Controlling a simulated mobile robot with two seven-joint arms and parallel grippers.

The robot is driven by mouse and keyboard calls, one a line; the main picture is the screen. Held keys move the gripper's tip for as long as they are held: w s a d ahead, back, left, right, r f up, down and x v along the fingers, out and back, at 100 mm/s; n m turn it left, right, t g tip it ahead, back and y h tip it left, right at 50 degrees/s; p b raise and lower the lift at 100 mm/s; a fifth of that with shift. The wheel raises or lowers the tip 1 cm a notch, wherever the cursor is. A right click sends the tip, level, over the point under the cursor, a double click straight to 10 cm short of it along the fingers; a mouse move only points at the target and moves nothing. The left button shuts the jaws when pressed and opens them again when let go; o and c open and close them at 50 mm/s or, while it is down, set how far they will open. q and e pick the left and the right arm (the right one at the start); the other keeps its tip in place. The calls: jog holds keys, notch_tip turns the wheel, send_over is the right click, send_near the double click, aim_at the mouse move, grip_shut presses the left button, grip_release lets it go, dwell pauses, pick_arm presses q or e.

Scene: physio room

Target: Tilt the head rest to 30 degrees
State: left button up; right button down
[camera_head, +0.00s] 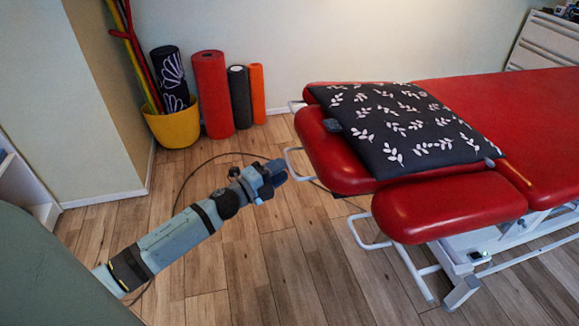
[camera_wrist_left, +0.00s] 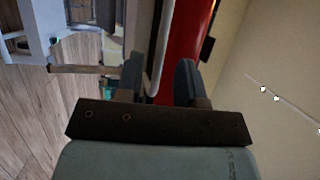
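The red head rest (camera_head: 335,150) is the end section of the red treatment table (camera_head: 530,110). A dark pillow with white leaves (camera_head: 405,125) lies over it and hides much of it. A white bar handle (camera_head: 290,163) sticks out at its left end. My left gripper (camera_head: 279,174) is just left of this handle. In the left wrist view my fingers (camera_wrist_left: 158,82) stand apart, with a white bar (camera_wrist_left: 161,45) showing in line with the gap and red padding (camera_wrist_left: 183,38) behind. I cannot tell whether the fingers touch the bar. My right gripper is not in view.
A second padded part (camera_head: 450,207) with another white bar (camera_head: 358,232) is at the front. Rolled mats (camera_head: 212,95) and a yellow bucket (camera_head: 174,127) stand by the wall. A dark cable (camera_head: 185,180) lies on the wooden floor (camera_head: 290,265), which is otherwise clear in front.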

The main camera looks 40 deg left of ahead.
pick_arm(q)
jog(key=shift+x, duration=1.8)
grip_shut()
jog(key=shift+r, duration=0.1)
